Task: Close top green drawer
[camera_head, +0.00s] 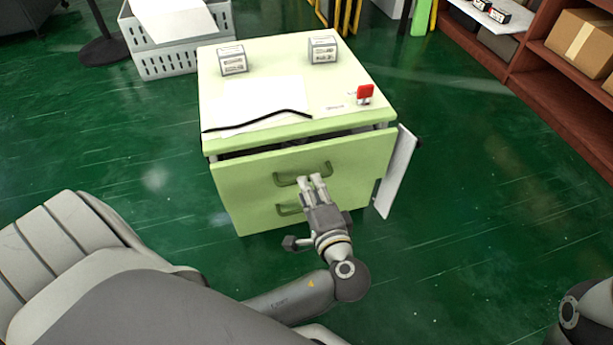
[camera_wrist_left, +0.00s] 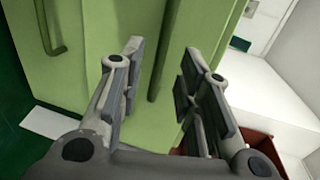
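The light green cabinet (camera_head: 285,85) stands in front of me. Its top green drawer (camera_head: 240,180) is partly pulled out, with a dark gap under the cabinet top. The top drawer's green handle (camera_head: 287,180) is partly covered by my left gripper (camera_head: 312,182), whose fingertips are at the handle's right part. In the left wrist view, the fingers of my left gripper (camera_wrist_left: 158,72) are spread apart, with a green handle bar (camera_wrist_left: 165,50) seen between them. I cannot tell whether they touch it. A second handle (camera_head: 288,210) sits lower on the front. My right gripper is not seen.
Two small boxes (camera_head: 233,61) (camera_head: 322,49), a paper sheet, a black strip (camera_head: 258,121) and a red item (camera_head: 365,92) lie on the cabinet top. A white panel (camera_head: 396,172) stands out at its right side. Brown shelves (camera_head: 527,85) are at right. Green floor is clear between.

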